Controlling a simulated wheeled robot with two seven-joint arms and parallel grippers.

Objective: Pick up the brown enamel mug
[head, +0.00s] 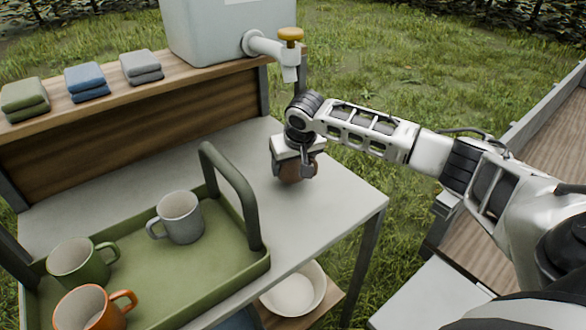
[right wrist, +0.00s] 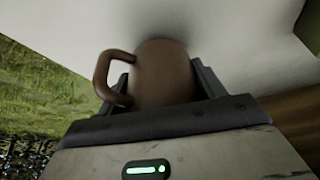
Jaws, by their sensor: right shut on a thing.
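The brown enamel mug (head: 291,172) is at the right part of the grey tabletop (head: 335,198) in the head view, mostly hidden under my right gripper (head: 297,172). In the right wrist view the brown mug (right wrist: 163,75) sits between the two dark fingers of my right gripper (right wrist: 165,85), its handle pointing left. The gripper is shut on the mug's body. I cannot tell whether the mug touches the tabletop or is slightly above it. My left gripper is not in view.
A green tray (head: 255,265) with a tall handle holds a grey mug (head: 180,218), a green mug (head: 80,264) and an orange mug (head: 90,308). A water container (head: 215,35) with a tap stands on the shelf behind, beside folded cloths (head: 86,80). A white bowl (head: 294,290) sits below.

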